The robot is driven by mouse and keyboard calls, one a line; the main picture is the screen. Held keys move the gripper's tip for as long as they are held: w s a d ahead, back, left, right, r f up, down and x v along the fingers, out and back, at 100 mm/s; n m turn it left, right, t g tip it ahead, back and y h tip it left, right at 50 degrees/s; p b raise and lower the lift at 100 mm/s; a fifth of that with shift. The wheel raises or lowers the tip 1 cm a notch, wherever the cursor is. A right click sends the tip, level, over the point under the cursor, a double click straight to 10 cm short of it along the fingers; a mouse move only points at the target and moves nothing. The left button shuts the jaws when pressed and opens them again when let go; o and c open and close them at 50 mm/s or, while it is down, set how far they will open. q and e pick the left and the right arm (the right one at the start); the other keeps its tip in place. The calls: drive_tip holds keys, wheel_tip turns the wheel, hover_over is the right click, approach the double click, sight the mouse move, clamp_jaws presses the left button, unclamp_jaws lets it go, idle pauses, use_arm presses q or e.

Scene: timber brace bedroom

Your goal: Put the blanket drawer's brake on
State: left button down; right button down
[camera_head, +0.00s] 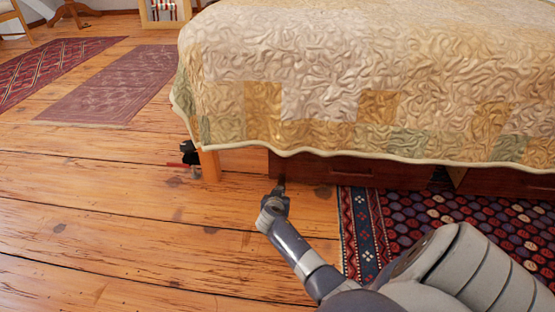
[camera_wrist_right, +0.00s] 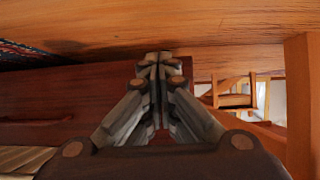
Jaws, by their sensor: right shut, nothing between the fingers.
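The blanket drawer (camera_head: 350,172) is a dark red-brown front under the bed, below the quilt hem. In the right wrist view its front (camera_wrist_right: 60,100) fills the left side, with the floor at the top of the picture. My right gripper (camera_head: 281,182) is low at the drawer's left end, just above the floor. Its fingers (camera_wrist_right: 158,60) are shut and empty, close to the drawer's end; I cannot tell whether they touch it. I cannot make out the brake in either view; the fingers cover part of that end. My left gripper is not in view.
A wooden bed leg (camera_head: 210,165) stands left of the gripper, with a small dark and red object (camera_head: 188,155) beside it. A second drawer (camera_head: 505,182) is at the right. A patterned rug (camera_head: 360,235) lies before the drawers.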

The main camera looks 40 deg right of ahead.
drive_tip(key=shift+d+r, duration=0.15)
wheel_tip(320, 180, up, 10)
idle(0.7)
idle(0.5)
